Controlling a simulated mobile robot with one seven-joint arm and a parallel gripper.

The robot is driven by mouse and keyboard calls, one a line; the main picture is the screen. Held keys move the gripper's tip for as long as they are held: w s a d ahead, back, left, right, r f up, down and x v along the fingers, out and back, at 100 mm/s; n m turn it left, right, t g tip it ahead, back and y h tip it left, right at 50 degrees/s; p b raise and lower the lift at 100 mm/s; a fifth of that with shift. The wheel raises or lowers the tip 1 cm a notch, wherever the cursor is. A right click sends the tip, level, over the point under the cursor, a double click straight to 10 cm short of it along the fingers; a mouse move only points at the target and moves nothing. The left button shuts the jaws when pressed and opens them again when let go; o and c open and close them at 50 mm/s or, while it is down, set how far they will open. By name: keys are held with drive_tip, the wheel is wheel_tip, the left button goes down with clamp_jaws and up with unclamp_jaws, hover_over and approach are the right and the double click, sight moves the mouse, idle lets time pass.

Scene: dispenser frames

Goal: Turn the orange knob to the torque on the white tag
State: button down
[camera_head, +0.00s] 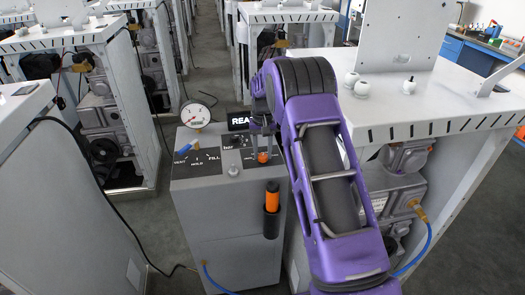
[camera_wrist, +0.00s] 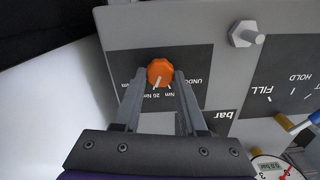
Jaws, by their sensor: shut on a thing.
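The orange knob (camera_wrist: 160,72) sits on a black label panel on top of the grey dispenser cabinet; it also shows in the head view (camera_head: 263,157). My gripper (camera_wrist: 160,80) has one finger on either side of the knob and is shut on it; in the head view, my gripper (camera_head: 262,140) reaches down onto it. A white pointer line on the knob points toward the "20 Nm" mark in the wrist view. Another "Nm" mark beside it is partly hidden by a finger, and "UNDO" reads at the right. I cannot make out a white tag with a torque.
A pressure gauge (camera_head: 195,115), a dark display (camera_head: 238,121) and a FILL/HOLD/VENT panel (camera_head: 197,163) share the cabinet top. A metal hex fitting (camera_wrist: 246,34) stands near the knob. An orange-handled tool (camera_head: 272,196) hangs on the cabinet front. Grey machine frames stand close on both sides.

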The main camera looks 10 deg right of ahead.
sight(263, 155)
drive_tip(key=m, duration=0.7)
drive_tip(key=shift+d+p, duration=0.1)
drive_tip(key=shift+p, duration=0.25)
idle(0.4)
drive_tip(key=shift+c, duration=2.3)
unclamp_jaws()
wheel_tip(263, 155, up, 18)
drive_tip(key=shift+f+p, duration=0.25)
drive_tip(key=shift+p, duration=0.2)
